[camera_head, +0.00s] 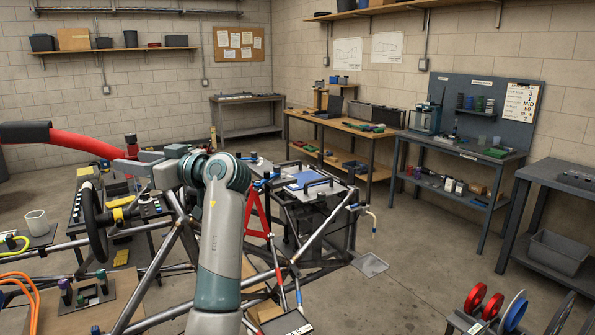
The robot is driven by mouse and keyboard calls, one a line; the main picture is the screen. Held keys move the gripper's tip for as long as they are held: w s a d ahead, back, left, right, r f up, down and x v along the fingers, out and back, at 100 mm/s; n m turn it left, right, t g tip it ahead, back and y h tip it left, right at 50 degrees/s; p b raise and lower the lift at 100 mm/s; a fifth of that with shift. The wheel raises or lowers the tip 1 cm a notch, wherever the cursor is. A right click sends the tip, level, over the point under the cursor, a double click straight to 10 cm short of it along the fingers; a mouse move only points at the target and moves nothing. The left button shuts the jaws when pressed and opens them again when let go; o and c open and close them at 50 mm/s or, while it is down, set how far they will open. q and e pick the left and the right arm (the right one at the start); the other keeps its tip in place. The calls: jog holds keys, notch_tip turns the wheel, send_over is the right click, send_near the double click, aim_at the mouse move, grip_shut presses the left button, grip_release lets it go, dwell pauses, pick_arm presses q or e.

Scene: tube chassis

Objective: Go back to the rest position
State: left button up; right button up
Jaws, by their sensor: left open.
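My left arm rises from the bottom middle, and its wrist bends to the left over the tube chassis (150,278). My left gripper (124,156) is at the end of that wrist, pointing left, with its jaws apart. A bent red bar with a black end (85,144) runs up to the gripper from the left. I cannot tell whether the jaws touch it or are only in line with it. A black steering wheel (94,222) stands just below the gripper. My right gripper is not in view.
A blue-topped tray (305,182) sits on the chassis right of my arm. A red triangle frame (257,213) stands beside it. Workbenches (345,128) line the back and right walls. The floor (420,250) between is mostly clear.

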pick_arm(q)
jog(key=s+f+m+h, duration=0.2)
jog(key=s+f, duration=0.1)
jog(key=f, duration=0.9)
jog(key=s+f+m+t+h, duration=0.1)
jog(key=s+f+m+h, duration=0.2)
jog(key=f, duration=0.9)
jog(key=s+f+m+h, duration=0.2)
jog(key=s+f, duration=0.1)
jog(key=f, duration=1)
jog(key=s+d+f+m+g+h, duration=0.1)
jog(key=s+d+f+m+h, duration=0.15)
jog(key=s+f, duration=0.6)
jog(key=s+d+f+m+h, duration=0.2)
jog(key=s+f+h, duration=0.1)
jog(key=s+f, duration=0.6)
jog(key=s+d+f+m+g+h, duration=0.15)
jog(key=s+d, duration=0.25)
jog(key=s, duration=0.7)
jog(key=s+d+f+m+g+h, duration=0.1)
jog(key=s+d+m+g+h, duration=0.2)
jog(key=s, duration=0.8)
notch_tip(320, 180, down, 27)
jog(key=s+a+f+g, duration=0.1)
jog(key=s+a+f, duration=0.1)
jog(key=s+f, duration=1.6)
jog(key=shift+s+a+f, duration=0.25)
jog(key=shift+s+f, duration=0.15)
jog(key=shift+f, duration=0.25)
